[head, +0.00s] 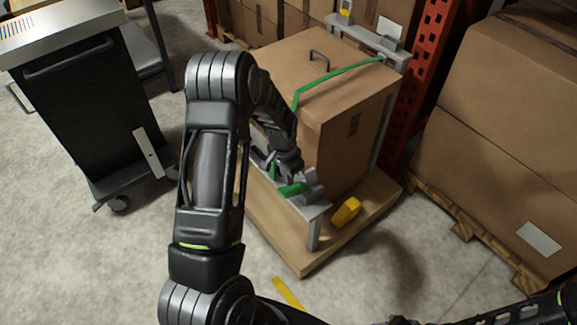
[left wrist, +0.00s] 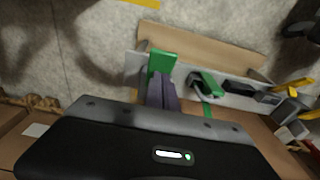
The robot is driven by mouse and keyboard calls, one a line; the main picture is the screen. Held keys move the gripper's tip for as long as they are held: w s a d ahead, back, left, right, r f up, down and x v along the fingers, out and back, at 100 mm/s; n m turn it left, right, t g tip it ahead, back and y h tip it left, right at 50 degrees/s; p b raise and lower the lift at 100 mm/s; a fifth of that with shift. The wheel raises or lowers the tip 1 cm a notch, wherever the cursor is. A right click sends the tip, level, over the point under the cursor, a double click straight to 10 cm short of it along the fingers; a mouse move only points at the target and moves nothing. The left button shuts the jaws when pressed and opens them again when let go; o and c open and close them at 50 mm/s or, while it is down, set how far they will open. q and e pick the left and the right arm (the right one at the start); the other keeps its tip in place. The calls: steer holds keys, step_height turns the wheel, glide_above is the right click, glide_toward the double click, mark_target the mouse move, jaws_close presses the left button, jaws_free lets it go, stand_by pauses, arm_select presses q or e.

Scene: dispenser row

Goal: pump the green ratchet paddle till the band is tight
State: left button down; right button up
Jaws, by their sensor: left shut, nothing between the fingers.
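The green ratchet paddle (head: 293,189) sits on a grey bracket at the front of a brown carton (head: 335,140). A green band (head: 340,76) runs over the carton's top. My left gripper (head: 289,168) is shut and empty, right at the paddle. In the left wrist view its closed fingers (left wrist: 161,95) point at the green paddle (left wrist: 162,63), their tips at or very near its lower edge; I cannot tell if they touch. A second green part (left wrist: 211,84) lies beside it, with the band (left wrist: 207,110) below. My right gripper is not in view.
The carton stands on a wooden base (head: 290,250) with a yellow object (head: 346,211) on it. A black cart (head: 85,110) stands at left, stacked cartons (head: 500,130) on a pallet at right, a red rack post (head: 420,70) behind. The front floor is mostly clear.

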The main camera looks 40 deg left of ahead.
arm_select(q)
steer(key=shift+s+a+f, duration=0.1)
steer(key=shift+s+f, duration=0.2)
steer(key=shift+f, duration=0.3)
steer(key=shift+s+a+f, duration=0.1)
steer(key=shift+s+f, duration=0.2)
steer(key=shift+f, duration=0.25)
